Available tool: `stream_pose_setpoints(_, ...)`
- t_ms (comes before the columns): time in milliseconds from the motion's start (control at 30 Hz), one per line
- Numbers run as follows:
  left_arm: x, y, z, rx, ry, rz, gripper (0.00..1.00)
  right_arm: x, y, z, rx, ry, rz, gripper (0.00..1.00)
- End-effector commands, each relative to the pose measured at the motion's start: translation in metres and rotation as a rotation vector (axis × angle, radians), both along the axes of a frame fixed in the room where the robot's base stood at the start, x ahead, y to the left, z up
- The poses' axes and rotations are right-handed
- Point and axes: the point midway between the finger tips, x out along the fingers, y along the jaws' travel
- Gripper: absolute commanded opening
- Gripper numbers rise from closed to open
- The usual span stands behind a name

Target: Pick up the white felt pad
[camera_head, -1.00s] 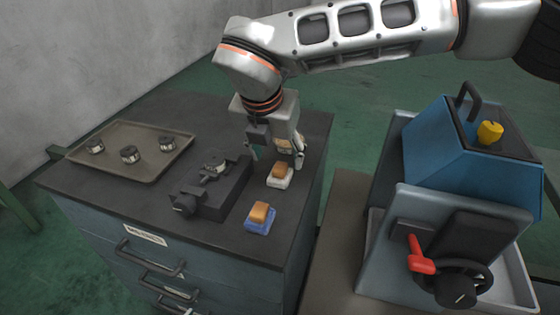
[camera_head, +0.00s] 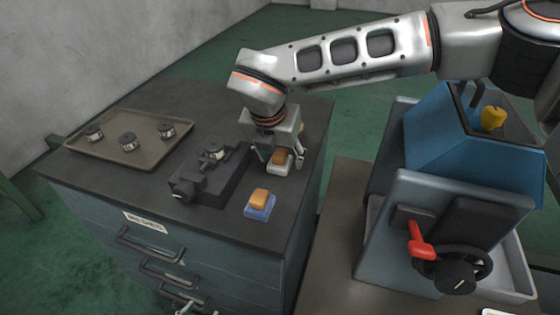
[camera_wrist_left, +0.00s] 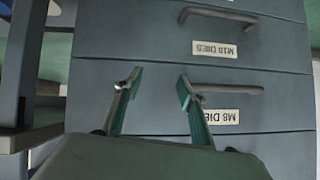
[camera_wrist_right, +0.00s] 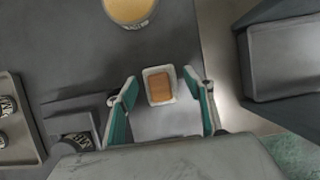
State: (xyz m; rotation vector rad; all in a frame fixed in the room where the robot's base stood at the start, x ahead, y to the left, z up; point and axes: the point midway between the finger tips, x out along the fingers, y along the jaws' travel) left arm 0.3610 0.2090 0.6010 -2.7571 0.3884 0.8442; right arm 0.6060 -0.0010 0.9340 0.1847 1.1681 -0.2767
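The white felt pad (camera_head: 274,168) lies on the dark cabinet top, with a tan block (camera_head: 281,156) on it. In the right wrist view the pad's white rim (camera_wrist_right: 147,76) shows around the block. My right gripper (camera_head: 282,161) is open just above the pad, pointing down. Its fingertips (camera_wrist_right: 160,87) show on either side of the pad in the right wrist view, with gaps to both. I cannot tell how far above it they are. My left gripper (camera_wrist_left: 157,85) is open and empty in front of the cabinet drawers.
A blue pad (camera_head: 259,212) with a similar tan block lies nearer me. A dark vise-like fixture (camera_head: 208,185) stands left of the pads. A tray (camera_head: 105,150) holds several small cylinders. A round tan-topped container (camera_wrist_right: 130,10) is beyond the pad. A blue machine (camera_head: 440,140) stands right.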

Motion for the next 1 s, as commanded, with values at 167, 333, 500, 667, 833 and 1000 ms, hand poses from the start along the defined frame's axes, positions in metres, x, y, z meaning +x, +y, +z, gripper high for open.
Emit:
stream_pose_setpoints(167,0.000,0.001,0.000,0.001,0.000,0.001,0.40,0.000,0.000,0.000,0.000,0.000,0.000,0.16)
stream_pose_setpoints(333,0.000,0.001,0.000,0.001,0.000,0.001,0.40,0.000,0.000,0.000,0.000,0.000,0.000,0.16)
stream_pose_setpoints(500,-0.002,0.001,-0.001,0.000,0.004,0.001,0.40,0.000,0.000,0.002,0.000,0.000,0.000,0.16)
stream_pose_setpoints(667,-0.006,0.000,-0.002,-0.001,0.010,0.001,0.40,0.001,0.000,0.013,0.001,-0.002,-0.001,0.16)
stream_pose_setpoints(833,-0.006,0.000,0.000,-0.002,0.009,0.001,0.40,0.001,0.000,0.039,0.002,-0.005,-0.002,0.16)
stream_pose_setpoints(1000,-0.005,-0.002,0.003,-0.006,0.007,0.000,0.40,0.001,0.000,0.080,0.003,-0.006,-0.003,0.16)
